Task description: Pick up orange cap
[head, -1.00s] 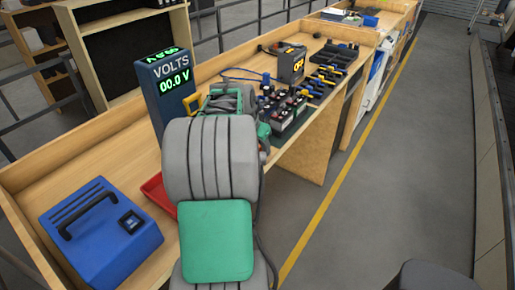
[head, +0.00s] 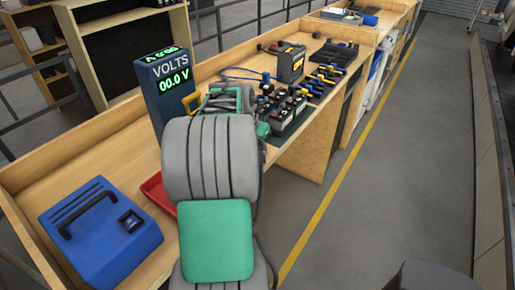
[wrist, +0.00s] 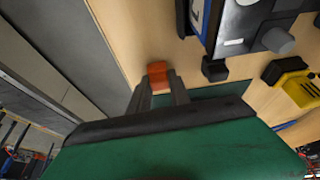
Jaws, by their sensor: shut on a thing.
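The orange cap (wrist: 158,71) is a small orange block at the fingertips of my gripper (wrist: 158,84) in the wrist view. The two dark fingers are close together, one on each side of its near end, and are shut on it. The cap shows against the pale wood of the bench; I cannot tell whether it still touches the wood. In the head view my own arm hides the gripper and the cap.
A black block (wrist: 215,68) and a yellow-and-black piece (wrist: 293,84) lie right of the cap. The head view shows a voltmeter (head: 170,85), a blue case (head: 100,235), a red tray (head: 157,192) and a black battery (head: 291,63). Open floor lies right of the bench.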

